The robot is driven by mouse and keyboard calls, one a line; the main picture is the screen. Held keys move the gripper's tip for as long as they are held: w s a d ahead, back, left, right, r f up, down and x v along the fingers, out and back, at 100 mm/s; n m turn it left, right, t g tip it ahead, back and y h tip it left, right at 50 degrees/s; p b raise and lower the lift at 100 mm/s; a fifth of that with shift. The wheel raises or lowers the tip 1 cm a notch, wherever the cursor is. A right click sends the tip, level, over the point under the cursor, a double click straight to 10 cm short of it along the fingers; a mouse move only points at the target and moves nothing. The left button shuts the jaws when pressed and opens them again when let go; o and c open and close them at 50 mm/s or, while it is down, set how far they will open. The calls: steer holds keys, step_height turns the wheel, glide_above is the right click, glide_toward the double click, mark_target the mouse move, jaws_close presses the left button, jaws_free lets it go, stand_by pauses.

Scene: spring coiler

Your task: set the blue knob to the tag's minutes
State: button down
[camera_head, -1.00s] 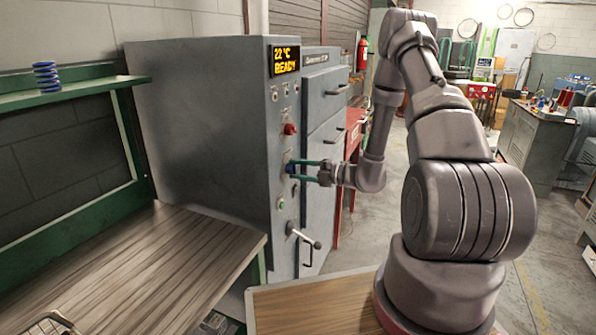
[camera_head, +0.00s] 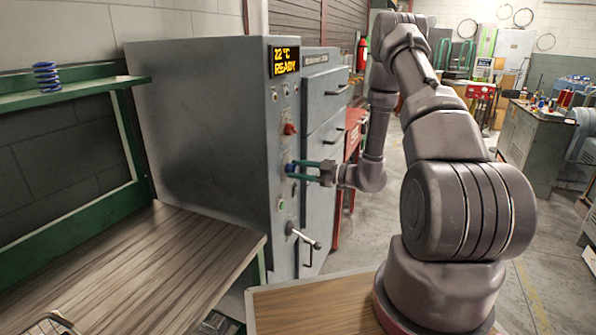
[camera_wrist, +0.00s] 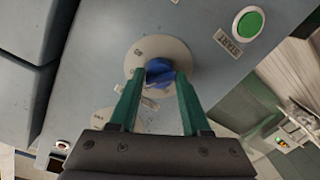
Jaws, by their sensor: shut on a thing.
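The blue knob (camera_wrist: 158,72) sits on a pale round dial plate (camera_wrist: 136,58) on the grey machine's front panel. In the head view the knob (camera_head: 290,168) shows at the panel's edge, below a red knob. My gripper (camera_wrist: 160,82) is shut on the blue knob, with a green finger on each side of it. In the head view my gripper (camera_head: 293,170) reaches the panel from the right. The dial's markings are mostly too small to read. I cannot make out a tag with minutes in either view.
The grey machine (camera_head: 200,130) has a display (camera_head: 285,60) reading 22 °C READY. A green button (camera_wrist: 248,23) and a lever (camera_head: 303,236) are near the knob. A wooden bench (camera_head: 140,270) stands at the left. A blue spring (camera_head: 46,75) stands on the green shelf.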

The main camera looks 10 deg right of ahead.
steer(key=shift+w+d+m, duration=0.1)
steer(key=shift+m, duration=0.9)
steer(key=shift+c, duration=2)
jaws_free()
steer(key=v, duration=1)
steer(key=shift+s+d, duration=0.25)
steer(key=shift+d, duration=0.1)
steer(key=shift+f, duration=0.1)
